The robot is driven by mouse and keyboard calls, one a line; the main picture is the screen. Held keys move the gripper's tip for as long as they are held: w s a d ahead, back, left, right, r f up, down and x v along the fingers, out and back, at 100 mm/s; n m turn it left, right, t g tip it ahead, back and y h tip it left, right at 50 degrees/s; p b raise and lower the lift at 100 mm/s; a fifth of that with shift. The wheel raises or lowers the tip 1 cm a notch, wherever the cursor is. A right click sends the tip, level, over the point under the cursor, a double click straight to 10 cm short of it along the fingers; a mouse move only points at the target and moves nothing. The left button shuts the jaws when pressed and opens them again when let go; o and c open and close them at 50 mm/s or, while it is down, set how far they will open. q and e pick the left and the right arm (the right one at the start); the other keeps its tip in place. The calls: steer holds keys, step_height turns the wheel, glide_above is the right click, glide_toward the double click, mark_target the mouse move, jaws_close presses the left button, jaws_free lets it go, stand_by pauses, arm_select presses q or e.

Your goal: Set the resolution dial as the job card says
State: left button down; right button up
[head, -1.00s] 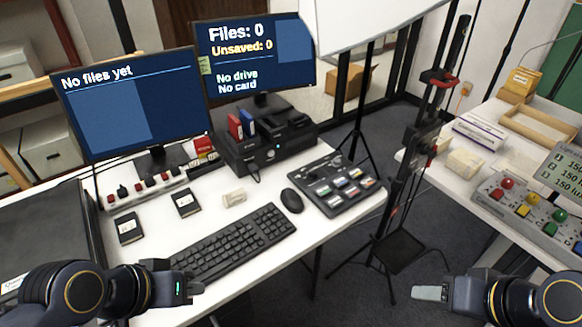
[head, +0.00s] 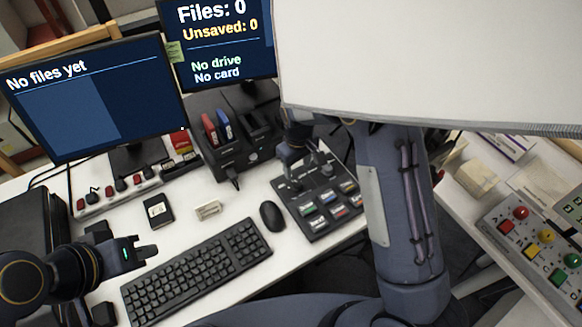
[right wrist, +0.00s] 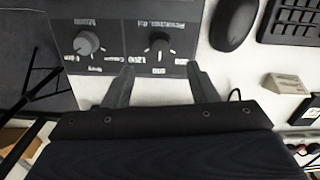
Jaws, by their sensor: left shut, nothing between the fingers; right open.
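The control panel (head: 328,228) with colored buttons stands at the right of the desk. In the right wrist view it appears upside down with two dials. The resolution dial (right wrist: 158,45) is black, with printing around it that reads like "Resolution, dpi"; its setting is too small to tell. A second, grey dial (right wrist: 87,43) is beside it. My right gripper (right wrist: 160,82) is open, its fingertips just short of the resolution dial, one toward each side, apparently not touching. My left gripper (head: 150,253) is shut and empty over the desk's left side. I cannot make out a job card.
A keyboard (head: 195,272) and mouse (head: 272,216) lie left of the panel. A black dock (head: 240,150) stands behind it. A large white panel (head: 420,60) hangs over the upper right. Another console (head: 535,250) is on the right table.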

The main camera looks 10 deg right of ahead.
mark_target(297, 183)
step_height(297, 183, down, 8)
steer(key=shift+r+p, duration=0.2)
steer(key=shift+p, duration=0.45)
steer(key=shift+s, duration=0.1)
steer(key=c, duration=1)
steer(key=shift+f+m+b, duration=0.15)
steer(key=shift+m+b, duration=0.85)
steer(key=m+b, duration=0.2)
steer(key=m, duration=0.1)
steer(key=shift+m, duration=0.3)
steer(key=m+b, duration=0.1)
steer(key=m, duration=0.2)
steer(key=shift+m+b, duration=0.55)
steer(key=shift+m, duration=1.15)
steer(key=shift+r, duration=0.2)
